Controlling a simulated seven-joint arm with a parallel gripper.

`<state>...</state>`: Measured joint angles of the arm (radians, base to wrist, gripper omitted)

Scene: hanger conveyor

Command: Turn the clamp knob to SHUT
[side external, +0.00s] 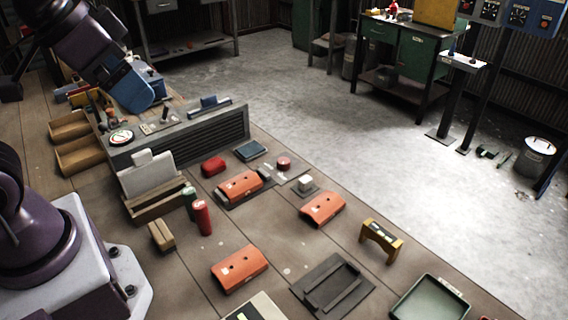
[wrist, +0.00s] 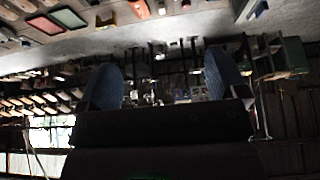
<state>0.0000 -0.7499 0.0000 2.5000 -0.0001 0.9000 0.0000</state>
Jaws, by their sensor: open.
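A round red knob (side external: 284,163) stands on a small grey plate on the bench in the side view; I cannot read any SHUT mark, nor tell for sure that it is the clamp knob. A white round dial (side external: 121,137) with green and red marks sits on top of the grey louvred box (side external: 190,140). My gripper (side external: 136,98) is up at the upper left, above the far end of that box and well away from the red knob. In the wrist view, the two blue fingers of my gripper (wrist: 161,85) are wide apart with nothing between them.
Orange blocks (side external: 240,265) lie about the bench, one beside the red knob's plate. Red and green cylinders (side external: 202,218), a yellow stand (side external: 381,240), a dark slotted tray (side external: 333,287) and a green tray (side external: 430,300) stand nearby. Bare bench shows between them.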

